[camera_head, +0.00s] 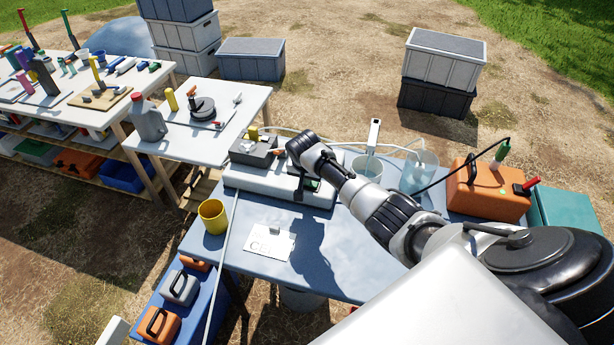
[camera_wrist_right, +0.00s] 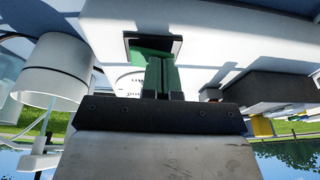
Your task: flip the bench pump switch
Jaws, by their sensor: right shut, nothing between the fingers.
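The pump unit is a long white box (camera_head: 262,184) at the back of the blue bench. A dark-framed green panel (camera_head: 313,184) shows on its front, partly covered by my right arm. My right gripper (camera_head: 303,190) points down in front of the white box beside this panel. In the right wrist view its closed fingertips (camera_wrist_right: 162,66) are at the dark-framed green recess (camera_wrist_right: 135,46) in the white housing (camera_wrist_right: 215,25). Nothing is between them. I cannot tell whether they touch the switch, which I cannot make out. My left gripper is out of view.
Clear vessels (camera_head: 418,175) with tubing stand right of the pump, then an orange case (camera_head: 487,192). A grey box (camera_head: 253,151) sits on the white unit.

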